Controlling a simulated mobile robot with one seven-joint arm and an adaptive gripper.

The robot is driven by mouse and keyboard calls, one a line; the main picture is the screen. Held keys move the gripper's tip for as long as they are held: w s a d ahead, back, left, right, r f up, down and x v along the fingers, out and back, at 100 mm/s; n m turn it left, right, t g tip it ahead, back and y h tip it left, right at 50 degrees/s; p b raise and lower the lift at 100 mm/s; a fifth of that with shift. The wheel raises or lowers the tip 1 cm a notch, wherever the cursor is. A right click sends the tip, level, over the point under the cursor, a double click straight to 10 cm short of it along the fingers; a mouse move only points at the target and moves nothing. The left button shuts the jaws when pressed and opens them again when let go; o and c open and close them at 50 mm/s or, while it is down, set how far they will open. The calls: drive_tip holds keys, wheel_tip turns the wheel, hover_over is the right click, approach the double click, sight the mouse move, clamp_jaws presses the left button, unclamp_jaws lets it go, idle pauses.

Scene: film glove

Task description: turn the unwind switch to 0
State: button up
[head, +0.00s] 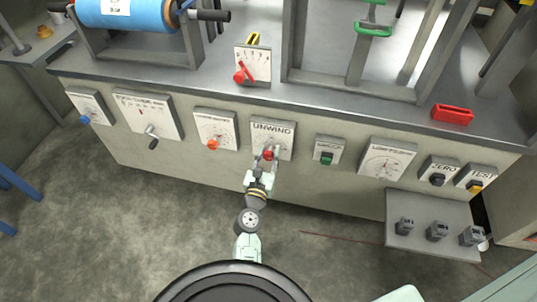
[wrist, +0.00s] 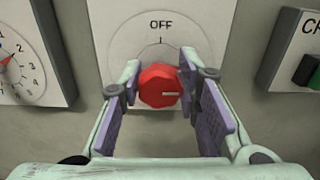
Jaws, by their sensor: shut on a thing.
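The unwind switch is a red knob (wrist: 161,86) on a white plate labelled UNWIND (head: 273,137), on the front of the bench. In the wrist view the word OFF stands above the knob on the plate (wrist: 160,30). A pale line on the knob points to the right, not up to OFF. My gripper (head: 266,160) is at the knob, with its two purple-padded fingers on the knob's left and right sides. It is shut on the knob in the wrist view (wrist: 160,92). No 0 mark can be read, and the fingers hide the lower part of the plate.
To the left is a dial with an orange knob (head: 212,143); to the right is a box with a green switch (head: 326,158). Farther right are a large gauge (head: 386,160) and ZERO and TEST boxes (head: 438,172). A low grey shelf (head: 420,250) juts out at the lower right.

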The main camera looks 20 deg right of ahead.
drive_tip(key=shift+r, duration=0.1)
drive_tip(key=n+p, duration=0.2)
drive_tip(key=n, duration=0.2)
drive_tip(key=shift+w+a+r+p, duration=0.1)
drive_tip(key=shift+p, duration=0.2)
drive_tip(key=n+p, duration=0.3)
drive_tip(key=n, duration=0.2)
drive_tip(key=shift+n, duration=0.3)
drive_tip(key=n+p, duration=0.2)
drive_tip(key=n, duration=0.2)
drive_tip(key=shift+p, duration=0.3)
drive_tip(key=shift+f+n+p, duration=0.15)
drive_tip(key=shift+n+p, duration=0.35)
drive_tip(key=shift+n, duration=0.5)
drive_tip(key=shift+f+n+p, duration=0.15)
drive_tip(key=shift+n+p, duration=0.3)
drive_tip(key=shift+n, duration=0.55)
drive_tip(key=o, duration=1.2)
drive_tip(key=shift+f, duration=0.1)
